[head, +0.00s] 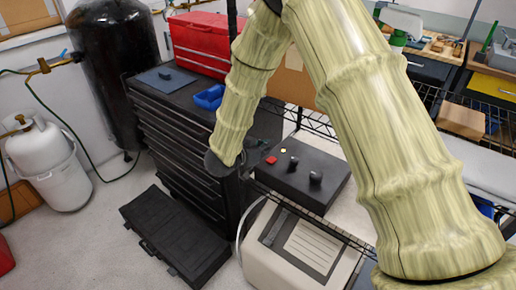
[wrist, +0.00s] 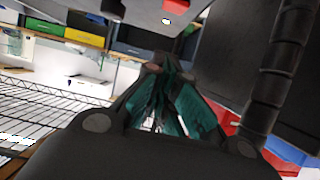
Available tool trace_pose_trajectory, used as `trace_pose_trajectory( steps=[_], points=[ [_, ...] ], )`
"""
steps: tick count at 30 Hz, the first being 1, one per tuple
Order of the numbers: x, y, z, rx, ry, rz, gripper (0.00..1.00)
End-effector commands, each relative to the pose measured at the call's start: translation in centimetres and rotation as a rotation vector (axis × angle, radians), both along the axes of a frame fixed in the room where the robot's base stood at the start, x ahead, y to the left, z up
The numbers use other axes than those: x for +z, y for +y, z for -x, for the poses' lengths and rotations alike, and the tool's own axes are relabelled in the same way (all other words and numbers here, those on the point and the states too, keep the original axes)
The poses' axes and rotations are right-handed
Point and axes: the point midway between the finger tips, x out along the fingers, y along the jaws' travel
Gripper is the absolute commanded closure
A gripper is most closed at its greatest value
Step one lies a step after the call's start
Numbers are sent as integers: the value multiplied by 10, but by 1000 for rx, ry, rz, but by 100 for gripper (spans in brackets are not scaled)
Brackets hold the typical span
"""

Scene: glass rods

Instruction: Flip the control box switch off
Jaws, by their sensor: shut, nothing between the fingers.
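The control box (head: 305,180) is a dark, flat box on the wire shelf in the head view. On its top are a red switch (head: 271,160), a small pale light (head: 283,151) and two dark knobs (head: 304,170). My gripper (head: 258,157) is at the box's left end, close to the red switch; I cannot tell if it touches it. In the wrist view my gripper (wrist: 160,70) is shut and empty. There, part of the grey box (wrist: 135,10) shows at the top edge, with the red switch (wrist: 176,6) just beyond the fingertips.
A black tool cabinet (head: 175,135) stands left of the shelf, with a red toolbox (head: 203,45) and a blue bin (head: 209,97) on top. A beige machine (head: 290,250) sits below. A black case (head: 175,235) lies on the floor. Free floor is at the left.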

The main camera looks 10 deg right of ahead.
Motion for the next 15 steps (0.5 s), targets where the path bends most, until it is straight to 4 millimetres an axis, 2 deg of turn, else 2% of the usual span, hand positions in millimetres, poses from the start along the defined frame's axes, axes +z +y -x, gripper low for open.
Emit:
trace_pose_trajectory(
  steps=[5, 9, 15],
  points=[
    [-11, -22, -17, -1, 1, -1, 100],
    [-28, -18, -14, 2, 3, 0, 100],
    [-44, -17, -13, 0, 1, 0, 100]
  ],
)
